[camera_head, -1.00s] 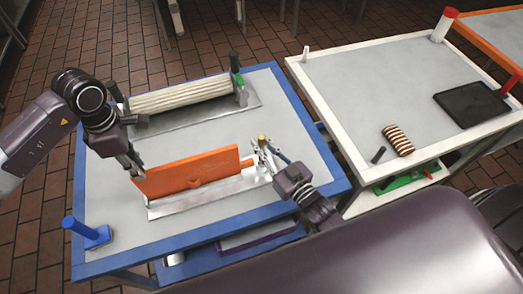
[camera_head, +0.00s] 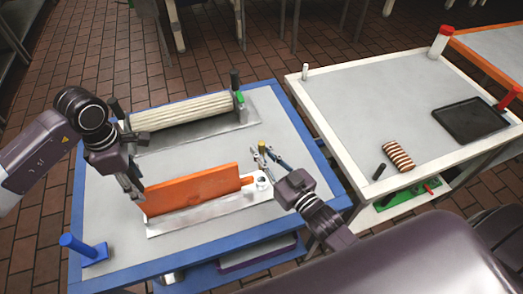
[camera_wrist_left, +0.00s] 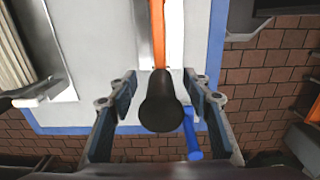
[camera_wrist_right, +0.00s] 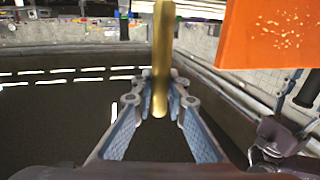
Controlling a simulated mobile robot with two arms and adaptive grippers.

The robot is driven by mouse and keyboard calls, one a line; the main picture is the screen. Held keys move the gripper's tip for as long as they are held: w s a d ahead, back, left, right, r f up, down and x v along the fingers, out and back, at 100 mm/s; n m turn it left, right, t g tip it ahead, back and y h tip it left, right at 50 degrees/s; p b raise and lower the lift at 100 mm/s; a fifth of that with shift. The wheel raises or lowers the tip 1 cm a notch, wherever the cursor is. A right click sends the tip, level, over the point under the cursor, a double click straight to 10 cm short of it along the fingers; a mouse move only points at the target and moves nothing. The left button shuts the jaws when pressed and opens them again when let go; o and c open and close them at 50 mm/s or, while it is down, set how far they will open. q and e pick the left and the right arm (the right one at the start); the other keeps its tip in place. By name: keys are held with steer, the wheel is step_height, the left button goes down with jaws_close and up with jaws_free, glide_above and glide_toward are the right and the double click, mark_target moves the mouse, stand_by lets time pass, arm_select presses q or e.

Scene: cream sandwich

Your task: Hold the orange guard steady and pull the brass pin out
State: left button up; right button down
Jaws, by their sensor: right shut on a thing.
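The orange guard (camera_head: 195,188) stands upright on a pale metal base (camera_head: 215,215) on the blue-edged table. My left gripper (camera_head: 138,196) is at its left end. In the left wrist view, my open left gripper (camera_wrist_left: 163,85) has a finger on each side of the guard's black handle (camera_wrist_left: 160,105), with gaps visible. The brass pin (camera_wrist_right: 161,60) is upright between the fingers of my right gripper (camera_wrist_right: 160,85), which is shut on it. In the head view, the right gripper (camera_head: 266,154) holds the pin (camera_head: 262,144) above and behind a white socket (camera_head: 262,182), apparently clear of it.
A ribbed cream roller (camera_head: 185,108) lies behind the guard. A blue post (camera_head: 78,246) stands at the front left corner. The white-edged table (camera_head: 375,90) at right carries a striped roll (camera_head: 399,156) and a black tray (camera_head: 470,118). The blue table's right side is mostly clear.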

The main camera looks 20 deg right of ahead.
mark_target(261, 143)
steer(key=shift+r, duration=0.1)
arm_select(q)
steer(key=shift+r+p, duration=2.05)
steer(key=shift+r, duration=2.45)
arm_select(e)
steer(key=shift+r, duration=2)
arm_select(q)
steer(key=o, duration=0.6)
steer(key=shift+c, duration=0.2)
steer(key=shift+r, duration=0.1)
step_height(261, 143, up, 12)
